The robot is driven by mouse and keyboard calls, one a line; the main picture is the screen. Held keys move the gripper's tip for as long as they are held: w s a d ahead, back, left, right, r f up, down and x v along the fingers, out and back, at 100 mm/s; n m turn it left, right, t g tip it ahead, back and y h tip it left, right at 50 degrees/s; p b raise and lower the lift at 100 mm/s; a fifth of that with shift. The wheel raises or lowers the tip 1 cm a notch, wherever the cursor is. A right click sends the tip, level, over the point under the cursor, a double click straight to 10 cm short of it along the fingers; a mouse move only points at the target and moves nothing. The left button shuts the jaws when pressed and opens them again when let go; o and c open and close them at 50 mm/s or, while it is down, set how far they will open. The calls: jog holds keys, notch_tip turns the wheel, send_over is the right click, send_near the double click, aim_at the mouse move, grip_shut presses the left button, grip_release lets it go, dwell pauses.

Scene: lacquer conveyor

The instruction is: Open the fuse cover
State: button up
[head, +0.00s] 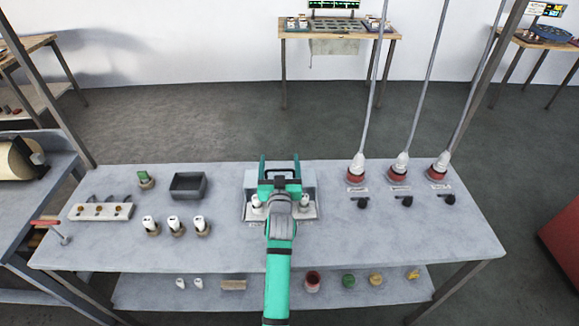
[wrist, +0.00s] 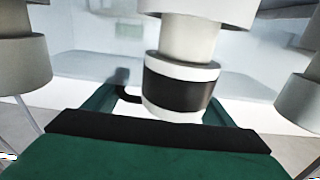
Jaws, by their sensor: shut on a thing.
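The fuse cover (head: 309,180) is a pale, see-through box at the middle of the bench, with a dark handle (head: 280,173). My teal gripper (head: 280,163) is over it, one finger at each end of the handle, and looks shut on it. White fuses (head: 304,206) stand at the near side, partly hidden by my arm. In the wrist view a white fuse with a black band (wrist: 178,88) stands close in front of my gripper. Behind it are the clear cover panel (wrist: 90,60) and a bit of the dark handle (wrist: 127,96). The finger contact is hidden.
A dark open tray (head: 188,186) and several loose fuses (head: 173,224) stand to the left. Several red-based plugs (head: 398,167) with upright cables stand to the right, black knobs (head: 407,201) before them. The front right of the bench (head: 400,245) is clear.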

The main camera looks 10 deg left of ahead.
jog(key=shift+a, duration=0.15)
jog(key=o, duration=1.3)
jog(key=shift+c, duration=0.2)
jog(key=s, duration=0.3)
jog(key=s+d, duration=0.1)
jog(key=s, duration=0.3)
jog(key=s+d, duration=0.1)
jog(key=s, duration=0.2)
jog(key=shift+s, duration=0.35)
